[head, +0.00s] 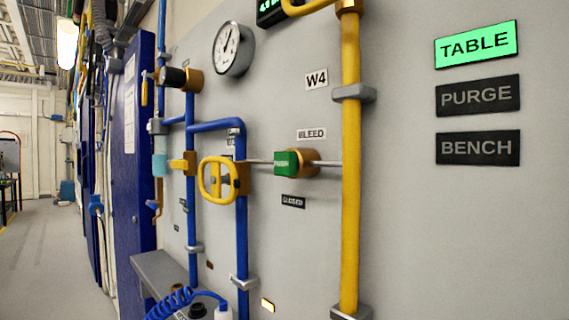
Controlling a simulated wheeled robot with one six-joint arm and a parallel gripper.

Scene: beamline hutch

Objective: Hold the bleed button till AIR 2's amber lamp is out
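A green button (286,163) with small blurred lettering sits on a brass body (311,160) on the grey wall panel. A BLEED label (311,134) is above it, and a dark label (293,201) that seems to read CLOSED is below it. A small lamp (267,305) glows pale amber low on the panel. A second small brownish lamp (210,265) further left looks dark. I cannot read an AIR 2 label at either lamp. My gripper is not in view, and nothing is seen touching the button.
A yellow pipe (350,170) stands right of the button; blue pipes (241,210) and a yellow handwheel (216,180) are left. A gauge (233,49) is above. The TABLE sign (476,44) is lit green; PURGE (478,95) and BENCH (478,147) are dark. Floor (45,240) is open at far left.

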